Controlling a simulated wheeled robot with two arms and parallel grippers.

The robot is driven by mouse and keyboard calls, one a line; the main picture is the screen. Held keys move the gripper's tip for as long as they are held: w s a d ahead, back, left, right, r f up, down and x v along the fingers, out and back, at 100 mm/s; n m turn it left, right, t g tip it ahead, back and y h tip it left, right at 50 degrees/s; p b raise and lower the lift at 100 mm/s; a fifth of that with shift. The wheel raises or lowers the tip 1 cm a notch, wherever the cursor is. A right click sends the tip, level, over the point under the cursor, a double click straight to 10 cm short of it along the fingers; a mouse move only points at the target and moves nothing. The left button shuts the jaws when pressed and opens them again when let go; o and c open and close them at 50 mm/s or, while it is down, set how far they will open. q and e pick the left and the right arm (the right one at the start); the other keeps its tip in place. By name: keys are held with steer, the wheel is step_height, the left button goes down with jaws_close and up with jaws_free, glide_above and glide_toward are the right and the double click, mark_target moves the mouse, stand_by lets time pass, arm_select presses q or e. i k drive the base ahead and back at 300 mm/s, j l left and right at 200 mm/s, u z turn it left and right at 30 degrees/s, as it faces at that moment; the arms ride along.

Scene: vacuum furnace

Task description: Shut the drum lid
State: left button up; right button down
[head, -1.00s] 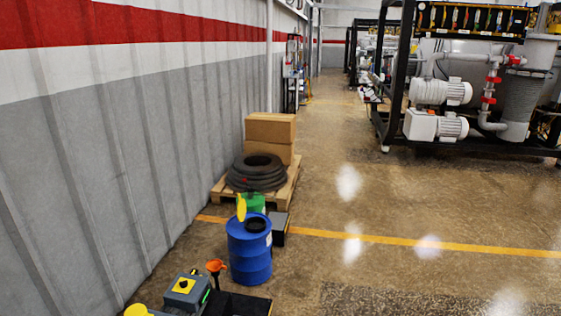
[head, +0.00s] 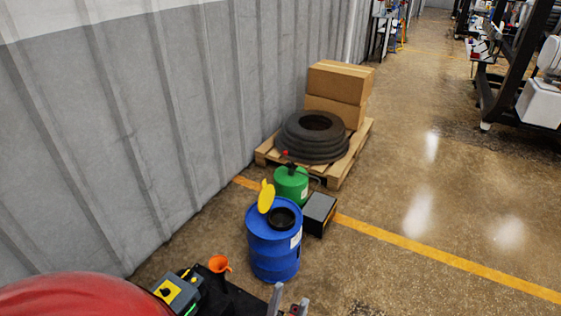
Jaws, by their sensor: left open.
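The blue drum (head: 273,253) stands upright on the floor near the lower middle. Its yellow lid (head: 266,196) is raised, standing tilted up at the left rear of the dark round opening (head: 282,218). The opening is uncovered. My left gripper (head: 287,303) shows at the bottom edge, its grey fingers apart and nothing seen between them. In the picture it is just below the drum, apart from the lid. Most of it is cut off by the frame. My right gripper is not in view.
An orange funnel (head: 219,265) and a grey-yellow control box (head: 176,291) are left of the drum. Behind it are a green can (head: 291,184), a dark box (head: 319,213) and a pallet (head: 336,175) with tyres and cartons.

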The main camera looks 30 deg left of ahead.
mark_target(265, 200)
steer(key=i+l+u, duration=0.1)
steer(key=i+u, duration=0.3)
steer(key=i+l+u, duration=0.2)
steer(key=i+u, duration=0.2)
steer(key=i+l+u, duration=0.55)
steer(key=u, duration=0.15)
steer(key=i+l+u, duration=0.2)
steer(key=l+u, duration=0.2)
steer(key=i+l+u, duration=0.15)
steer(key=l+u, duration=0.2)
steer(key=i+l+u, duration=0.1)
steer(key=l+u, duration=0.65)
